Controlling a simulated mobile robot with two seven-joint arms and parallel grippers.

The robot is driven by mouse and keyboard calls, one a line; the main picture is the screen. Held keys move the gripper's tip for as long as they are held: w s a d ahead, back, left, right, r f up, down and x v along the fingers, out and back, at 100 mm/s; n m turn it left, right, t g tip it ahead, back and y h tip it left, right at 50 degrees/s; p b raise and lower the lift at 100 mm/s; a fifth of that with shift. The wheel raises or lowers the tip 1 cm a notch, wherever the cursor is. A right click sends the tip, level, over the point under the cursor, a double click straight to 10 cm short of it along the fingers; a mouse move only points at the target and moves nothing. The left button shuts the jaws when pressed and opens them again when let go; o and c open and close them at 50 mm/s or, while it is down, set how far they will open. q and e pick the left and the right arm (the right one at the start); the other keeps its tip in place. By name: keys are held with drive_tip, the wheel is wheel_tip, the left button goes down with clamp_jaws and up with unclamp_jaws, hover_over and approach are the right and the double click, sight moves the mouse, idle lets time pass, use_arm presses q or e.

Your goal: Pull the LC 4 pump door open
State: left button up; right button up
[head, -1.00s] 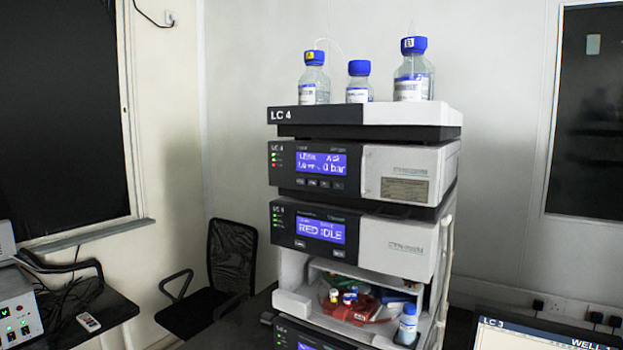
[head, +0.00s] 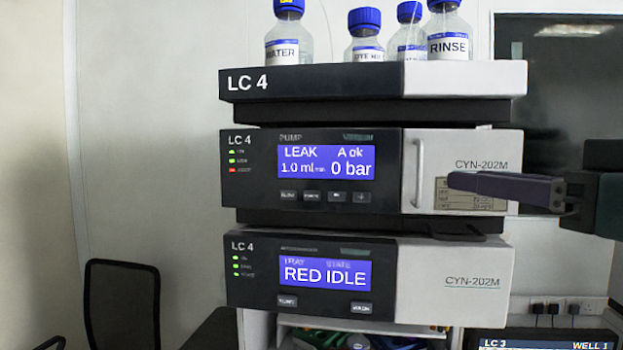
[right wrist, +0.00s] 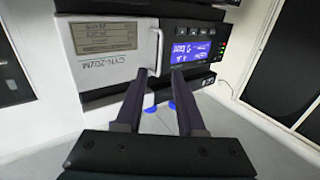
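The LC 4 pump module (head: 262,190) is the upper unit with a display reading "LEAK" and "0 bar". Its white door (head: 470,148) is on the right half and looks closed, flush with the front. A vertical pale handle (head: 417,174) stands at the door's left edge. My right gripper (head: 455,182) comes in from the right in front of the door, its tips right of the handle. In the upside-down right wrist view, its two fingers (right wrist: 157,74) are apart and empty, with the handle (right wrist: 157,52) just beyond the gap, apparently untouched. My left gripper is not in view.
Several blue-capped bottles (head: 365,38) stand on the top tray (head: 320,80). A second module (head: 262,272) reading "RED IDLE" sits directly below the pump. A black chair (head: 122,300) is at lower left. A screen (head: 545,341) shows at lower right.

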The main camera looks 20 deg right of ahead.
sight(421, 174)
drive_tip(key=w+p, duration=0.3)
drive_tip(key=w, duration=0.3)
drive_tip(key=shift+w+a+r+p, duration=0.1)
drive_tip(key=shift+w+r+p, duration=0.05)
drive_tip(key=shift+w+p, duration=0.2)
drive_tip(key=shift+w+a, duration=0.1)
drive_tip(key=shift+w, duration=0.5)
drive_tip(key=shift+f, duration=0.2)
clamp_jaws()
idle(0.4)
